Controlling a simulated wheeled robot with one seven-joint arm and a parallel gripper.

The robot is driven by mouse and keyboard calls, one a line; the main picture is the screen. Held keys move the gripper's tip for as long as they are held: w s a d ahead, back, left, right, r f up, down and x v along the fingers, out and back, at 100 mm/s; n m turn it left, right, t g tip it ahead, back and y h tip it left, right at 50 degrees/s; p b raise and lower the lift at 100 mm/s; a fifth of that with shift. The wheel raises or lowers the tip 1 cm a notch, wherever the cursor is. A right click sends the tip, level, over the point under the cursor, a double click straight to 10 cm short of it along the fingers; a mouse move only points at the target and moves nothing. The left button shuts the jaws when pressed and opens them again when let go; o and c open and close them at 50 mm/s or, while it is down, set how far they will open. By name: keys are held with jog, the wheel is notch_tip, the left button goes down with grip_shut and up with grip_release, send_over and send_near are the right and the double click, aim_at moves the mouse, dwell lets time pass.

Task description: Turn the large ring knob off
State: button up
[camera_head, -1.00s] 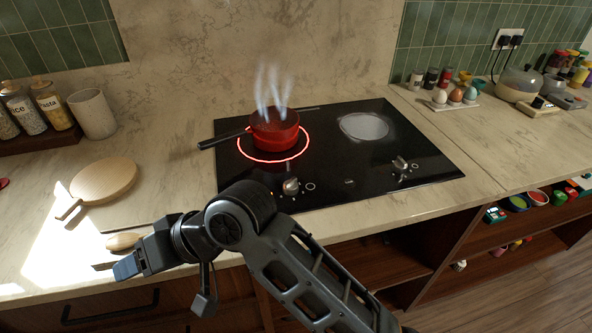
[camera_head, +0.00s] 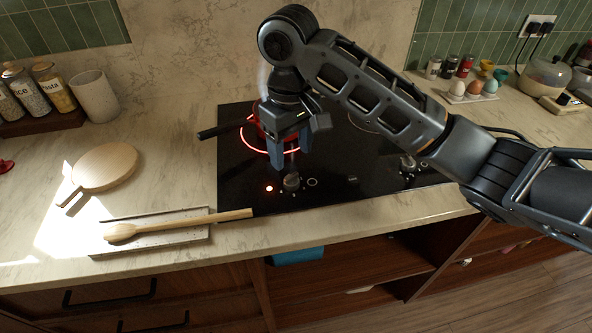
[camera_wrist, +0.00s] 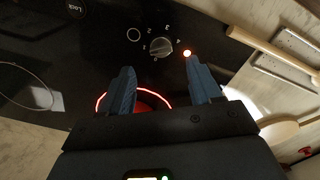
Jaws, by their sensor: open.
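The left knob (camera_head: 291,182) stands at the front of the black cooktop (camera_head: 235,180), beside a ring mark and a lit red dot. It also shows in the wrist view (camera_wrist: 160,47), with numbers around it and the red light (camera_wrist: 187,53) close by. My gripper (camera_head: 291,152) is open and points down just behind and above this knob. In the wrist view the knob lies just beyond and between the fingertips (camera_wrist: 160,72), apparently untouched. The large ring (camera_head: 250,145) glows red under the red pot (camera_head: 258,133), which my gripper and arm mostly hide.
The pot's black handle (camera_head: 221,131) points left. A second knob (camera_head: 408,162) is at the right, partly behind my arm. A wooden spoon (camera_head: 180,224) lies across a grey tray (camera_head: 150,240), its tip near the cooktop. Eggs (camera_head: 474,88) stand at the back right.

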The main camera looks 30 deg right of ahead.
aim_at(291, 176)
notch_tip(291, 176, down, 5)
jog(key=shift+a+b, duration=0.1)
jog(key=shift+b, duration=0.4)
jog(key=shift+f, duration=1.2)
jog(key=c, duration=1)
